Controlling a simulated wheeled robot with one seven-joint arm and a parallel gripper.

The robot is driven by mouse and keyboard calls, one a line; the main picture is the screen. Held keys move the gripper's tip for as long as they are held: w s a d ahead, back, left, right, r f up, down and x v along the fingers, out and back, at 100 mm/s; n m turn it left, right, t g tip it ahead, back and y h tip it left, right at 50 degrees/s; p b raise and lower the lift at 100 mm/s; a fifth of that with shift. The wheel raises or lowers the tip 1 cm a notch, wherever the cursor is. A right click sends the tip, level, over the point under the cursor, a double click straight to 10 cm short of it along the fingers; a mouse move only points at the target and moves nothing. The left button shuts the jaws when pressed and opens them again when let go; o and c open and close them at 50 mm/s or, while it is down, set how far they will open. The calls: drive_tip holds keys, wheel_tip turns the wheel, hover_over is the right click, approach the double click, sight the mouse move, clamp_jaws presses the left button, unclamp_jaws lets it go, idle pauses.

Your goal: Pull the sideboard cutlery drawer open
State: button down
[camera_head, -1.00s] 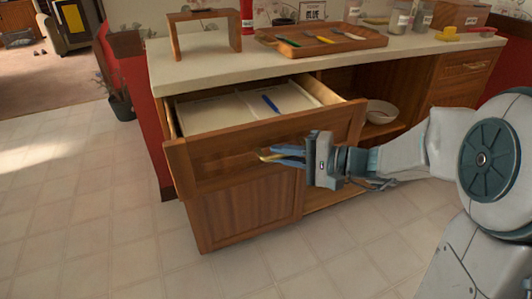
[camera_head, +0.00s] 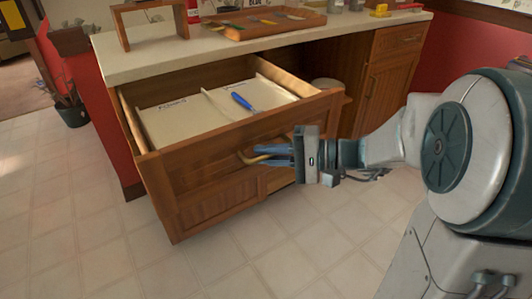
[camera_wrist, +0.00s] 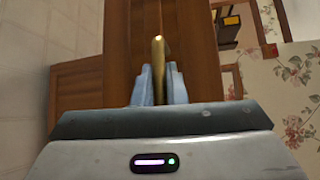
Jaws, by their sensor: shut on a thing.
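The cutlery drawer (camera_head: 193,173) of the wooden sideboard stands well open, its front out past the cabinet. Inside are light compartments with small labels, and a blue-handled utensil (camera_head: 242,101) lies in it. My gripper (camera_head: 268,154) is at the drawer front, shut on the brass bar handle (camera_head: 247,158). In the wrist view the two blue-grey fingers stand either side of the handle (camera_wrist: 158,60). Part of the handle is hidden by the fingers in the head view.
The countertop (camera_head: 180,53) holds a wooden tray (camera_head: 310,20) with several utensils and a wooden stand (camera_head: 123,36). An open shelf with a bowl (camera_head: 326,84) is right of the drawer. A potted plant (camera_head: 72,113) stands on the floor at left. The tiled floor in front is clear.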

drive_tip(key=c, duration=1.5)
unclamp_jaws()
drive_tip(key=p+v, duration=0.3)
drive_tip(key=v, duration=1)
drive_tip(key=shift+s+d, duration=0.15)
drive_tip(key=shift+d, duration=0.2)
